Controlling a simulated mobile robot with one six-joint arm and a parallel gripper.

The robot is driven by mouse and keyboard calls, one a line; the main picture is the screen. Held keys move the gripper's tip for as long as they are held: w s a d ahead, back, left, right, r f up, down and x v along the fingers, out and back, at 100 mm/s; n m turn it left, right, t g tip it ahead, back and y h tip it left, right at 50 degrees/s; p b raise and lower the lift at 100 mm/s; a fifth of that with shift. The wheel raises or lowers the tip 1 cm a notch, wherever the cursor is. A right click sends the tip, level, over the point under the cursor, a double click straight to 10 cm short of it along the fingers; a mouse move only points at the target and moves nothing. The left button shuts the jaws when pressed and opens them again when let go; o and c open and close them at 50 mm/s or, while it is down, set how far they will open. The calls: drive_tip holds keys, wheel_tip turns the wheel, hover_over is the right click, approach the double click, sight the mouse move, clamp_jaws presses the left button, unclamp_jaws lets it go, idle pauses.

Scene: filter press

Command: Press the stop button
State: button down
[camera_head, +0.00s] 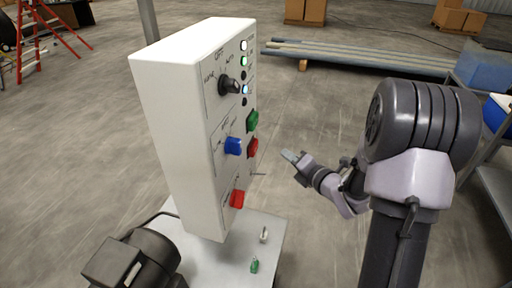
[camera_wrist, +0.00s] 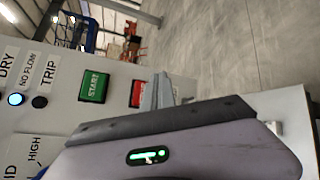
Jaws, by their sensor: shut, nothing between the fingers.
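A white control panel (camera_head: 175,120) stands upright on a grey base. The red stop button (camera_head: 253,147) sits on its face, just below the green start button (camera_head: 253,120). In the wrist view the start button (camera_wrist: 94,86) is labelled START, and the red button (camera_wrist: 137,93) beside it is partly hidden by my fingers, its label not readable. My gripper (camera_head: 290,156) is shut and empty, to the right of the panel face. It points at the red button, with a visible gap in the head view. The fingertips also show in the wrist view (camera_wrist: 158,88).
The panel also carries a black rotary knob (camera_head: 230,85), a blue button (camera_head: 233,146), another red button (camera_head: 237,198) and indicator lamps. A dark motor (camera_head: 135,260) is at lower left. A metal shelf (camera_head: 490,160) stands at right. Floor behind the panel is open.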

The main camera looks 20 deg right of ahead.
sight(257, 146)
drive_tip(key=w+a+b, duration=0.1)
drive_tip(key=w+a, duration=0.2)
drive_tip(key=a, duration=0.2)
drive_tip(key=shift+w, duration=0.35)
drive_tip(key=shift+a, duration=0.1)
drive_tip(key=shift+a+b, duration=0.1)
drive_tip(key=shift+b, duration=0.2)
idle(1.4)
drive_tip(key=shift+w+a+b, duration=0.25)
drive_tip(key=shift+a+b, duration=0.05)
drive_tip(key=shift+w+a+b, duration=0.3)
drive_tip(key=shift+a+b, duration=0.15)
idle(0.9)
drive_tip(key=shift+s+d+b, duration=0.35)
drive_tip(key=shift+s+d, duration=0.2)
drive_tip(key=shift+d, duration=0.25)
